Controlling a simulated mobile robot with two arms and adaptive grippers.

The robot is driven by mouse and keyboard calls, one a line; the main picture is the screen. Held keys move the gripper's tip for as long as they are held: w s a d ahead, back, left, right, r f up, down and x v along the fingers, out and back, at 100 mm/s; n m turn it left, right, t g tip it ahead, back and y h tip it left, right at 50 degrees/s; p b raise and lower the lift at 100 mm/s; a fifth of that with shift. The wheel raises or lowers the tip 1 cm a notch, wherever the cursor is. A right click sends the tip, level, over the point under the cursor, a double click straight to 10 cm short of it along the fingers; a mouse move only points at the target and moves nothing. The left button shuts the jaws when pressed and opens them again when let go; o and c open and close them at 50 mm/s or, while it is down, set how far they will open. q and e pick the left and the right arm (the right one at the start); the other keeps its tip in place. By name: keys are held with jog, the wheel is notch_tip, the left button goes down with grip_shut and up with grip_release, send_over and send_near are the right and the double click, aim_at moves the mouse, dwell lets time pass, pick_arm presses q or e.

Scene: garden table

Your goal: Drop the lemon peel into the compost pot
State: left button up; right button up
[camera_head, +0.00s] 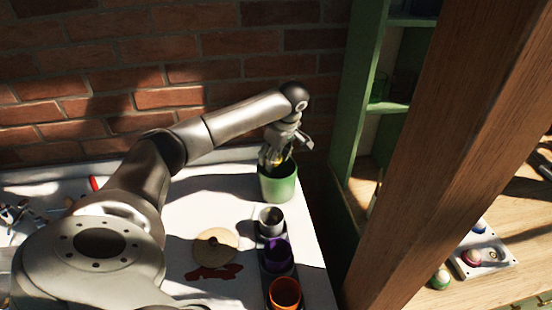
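A green pot (279,188) stands near the back right corner of the white table. I take it to be the compost pot. My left gripper (272,160) points down at the pot's mouth, its fingertips at or just inside the rim. A small yellowish patch shows among the fingers; I cannot tell whether it is the lemon peel or part of the gripper. The finger opening is too small and shaded to read. No lemon peel is clearly visible elsewhere. The pot's inside is mostly hidden. My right gripper is not in view.
A grey cup (271,221), a purple cup (276,255) and an orange cup (285,293) stand in a row in front of the pot. A round tan disc (215,247) lies left of them. A brick wall (215,70) rises behind; a wooden post (440,150) stands right.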

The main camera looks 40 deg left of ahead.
pick_arm(q)
jog(key=o, duration=0.4)
jog(key=v, duration=1.2)
dwell(0.3)
